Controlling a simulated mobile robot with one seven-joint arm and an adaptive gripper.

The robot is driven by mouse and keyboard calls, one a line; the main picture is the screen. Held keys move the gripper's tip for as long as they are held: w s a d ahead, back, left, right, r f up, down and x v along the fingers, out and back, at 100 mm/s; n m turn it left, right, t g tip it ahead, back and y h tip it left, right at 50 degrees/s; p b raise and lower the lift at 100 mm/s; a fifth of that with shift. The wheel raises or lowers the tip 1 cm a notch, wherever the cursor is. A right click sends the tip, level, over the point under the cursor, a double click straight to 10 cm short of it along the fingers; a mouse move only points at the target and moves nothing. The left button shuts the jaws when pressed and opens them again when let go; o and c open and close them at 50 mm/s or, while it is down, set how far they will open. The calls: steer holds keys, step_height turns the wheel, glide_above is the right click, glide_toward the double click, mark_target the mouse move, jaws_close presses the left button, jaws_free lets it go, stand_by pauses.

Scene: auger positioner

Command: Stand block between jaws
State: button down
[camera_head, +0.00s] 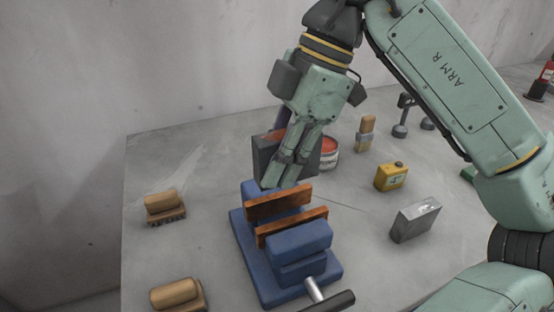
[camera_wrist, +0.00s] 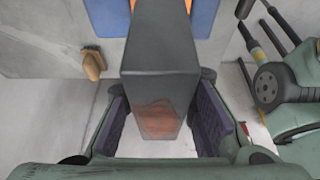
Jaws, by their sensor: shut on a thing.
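A dark grey block (camera_wrist: 160,55) with a reddish patch on its near end sits between the two pads of my gripper (camera_wrist: 162,120) in the wrist view. In the head view my gripper (camera_head: 284,168) is shut on the block (camera_head: 263,158), whose near side is partly hidden by the fingers. The block is held behind the vise, on its far side. The blue vise (camera_head: 300,262) has two upright wooden jaws (camera_head: 280,203) with an open gap between them. In the wrist view, part of the blue vise (camera_wrist: 107,17) shows beyond the block's far end.
A paint tin (camera_head: 330,158) stands just behind the block. A yellow can (camera_head: 391,177) and a silver metal block (camera_head: 415,219) stand to the right. Two wooden brushes (camera_head: 164,206) lie at the left. A vise handle (camera_head: 330,301) sticks out at the front.

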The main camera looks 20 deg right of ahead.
steer(key=shift+r, duration=0.1)
steer(key=shift+f+b, duration=1.9)
steer(key=shift+f, duration=0.65)
steer(key=shift+f+b, duration=0.4)
steer(key=shift+f, duration=0.05)
steer(key=c, duration=1.5)
jaws_free()
steer(key=shift+o, duration=1.3)
steer(key=shift+f, duration=0.1)
steer(key=v, duration=0.7)
steer(key=shift+d+r, duration=0.15)
steer(key=shift+r, duration=0.1)
